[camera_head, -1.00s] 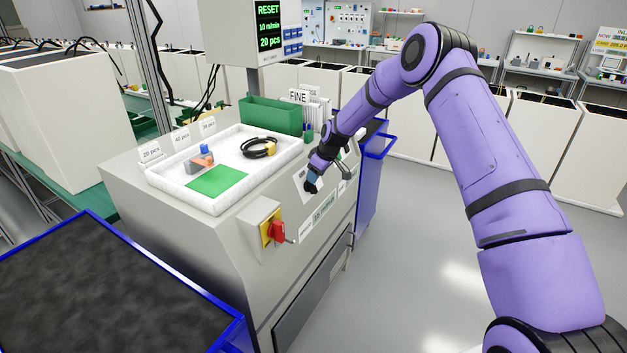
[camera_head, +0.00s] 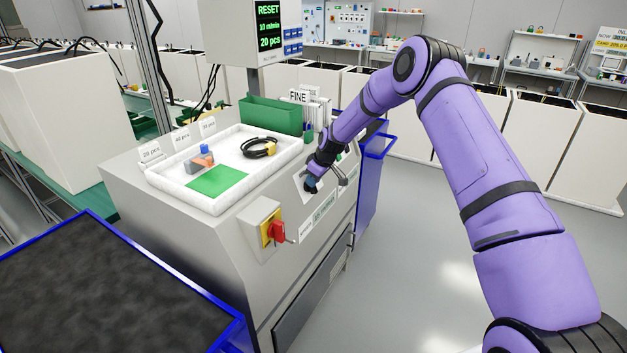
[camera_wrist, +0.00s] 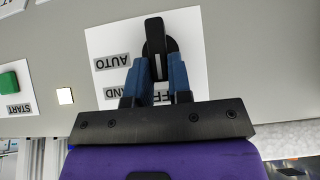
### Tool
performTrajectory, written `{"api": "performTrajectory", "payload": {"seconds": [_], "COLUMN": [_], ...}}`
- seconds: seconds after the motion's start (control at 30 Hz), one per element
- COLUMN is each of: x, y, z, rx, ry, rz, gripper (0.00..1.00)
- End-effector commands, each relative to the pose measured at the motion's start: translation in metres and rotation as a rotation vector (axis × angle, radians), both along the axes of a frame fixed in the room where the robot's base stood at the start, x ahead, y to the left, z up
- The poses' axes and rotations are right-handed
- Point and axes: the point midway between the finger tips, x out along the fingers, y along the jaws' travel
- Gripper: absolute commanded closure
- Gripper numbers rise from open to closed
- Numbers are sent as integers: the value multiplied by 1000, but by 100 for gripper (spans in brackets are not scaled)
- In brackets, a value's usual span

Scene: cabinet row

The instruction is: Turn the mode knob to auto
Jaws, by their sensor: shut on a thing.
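The black mode knob (camera_wrist: 156,36) sits on a white plate (camera_wrist: 190,40) in the wrist view. Its bar stands nearly upright in that picture, with a pale mark at its lower end. The AUTO label (camera_wrist: 111,62) is to its left; two labels below it are partly hidden by my fingers. My gripper (camera_wrist: 158,72) has its blue fingers on both sides of the knob's lower end, shut on it. In the head view my gripper (camera_head: 312,185) is at the sloped machine front, and hides the knob there.
A green START button (camera_wrist: 8,82) lies left of the plate in the wrist view. In the head view, a red and yellow switch (camera_head: 274,231) sticks out left of my gripper. A white tray (camera_head: 160,180) lies on top, and a blue cart (camera_head: 372,170) stands to the right.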

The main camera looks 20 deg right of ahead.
Motion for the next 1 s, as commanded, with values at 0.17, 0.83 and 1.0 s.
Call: {"api": "performTrajectory", "payload": {"seconds": [0.17,0.83,1.0], "x": [1,10,12], "y": [-2,-14,-17], "z": [-1,-5,-8], "rx": [26,383,488], "ry": [26,381,487], "rz": [-16,-223,-285], "gripper": [100,100,100]}}
